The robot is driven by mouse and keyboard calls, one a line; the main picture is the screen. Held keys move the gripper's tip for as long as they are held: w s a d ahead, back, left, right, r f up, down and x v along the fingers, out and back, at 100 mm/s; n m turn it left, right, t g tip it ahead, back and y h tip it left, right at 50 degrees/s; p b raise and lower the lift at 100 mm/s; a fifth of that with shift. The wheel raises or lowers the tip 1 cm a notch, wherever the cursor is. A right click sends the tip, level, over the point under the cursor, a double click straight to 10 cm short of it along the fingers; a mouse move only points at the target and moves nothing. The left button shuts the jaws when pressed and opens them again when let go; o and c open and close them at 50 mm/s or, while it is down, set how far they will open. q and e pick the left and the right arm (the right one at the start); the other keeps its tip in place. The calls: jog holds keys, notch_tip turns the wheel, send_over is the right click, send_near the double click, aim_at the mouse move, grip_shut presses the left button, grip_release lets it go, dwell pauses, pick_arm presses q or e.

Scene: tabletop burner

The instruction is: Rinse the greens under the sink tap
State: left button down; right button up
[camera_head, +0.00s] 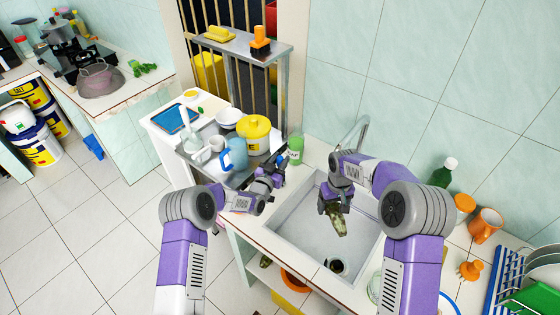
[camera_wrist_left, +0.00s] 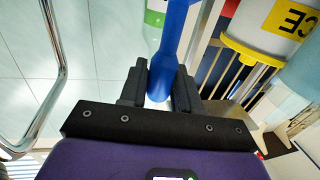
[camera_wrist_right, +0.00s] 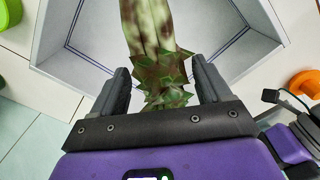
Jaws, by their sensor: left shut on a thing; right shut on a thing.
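The greens (camera_head: 336,221), a brown-and-green mottled bunch with leafy ends, hang in my right gripper (camera_head: 331,204) over the sink basin (camera_head: 310,240). In the right wrist view the greens (camera_wrist_right: 150,35) run between the two fingers, with the basin below. The silver tap (camera_head: 355,130) arches up behind the sink, partly hidden by my right arm; its curved pipe also shows in the left wrist view (camera_wrist_left: 52,85). My left gripper (camera_head: 276,172), left of the basin, is shut on a blue rod-like handle (camera_wrist_left: 175,40). What the handle belongs to is unclear. No water stream is visible.
A green-labelled bottle (camera_head: 296,148) stands beside my left gripper. An orange mug (camera_head: 486,225) and a dish rack (camera_head: 515,280) are at right.

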pick_arm(q)
jog(key=shift+s, duration=0.1)
jog(key=shift+s+a+f+t+h, duration=0.1)
jog(key=shift+s+a+t+h, duration=0.35)
jog(key=shift+t, duration=0.35)
jog(key=c, duration=0.9)
grip_release()
jog(key=shift+c, duration=0.2)
jog(key=shift+s, duration=0.15)
jog(key=v, duration=0.7)
jog(key=shift+s, duration=0.2)
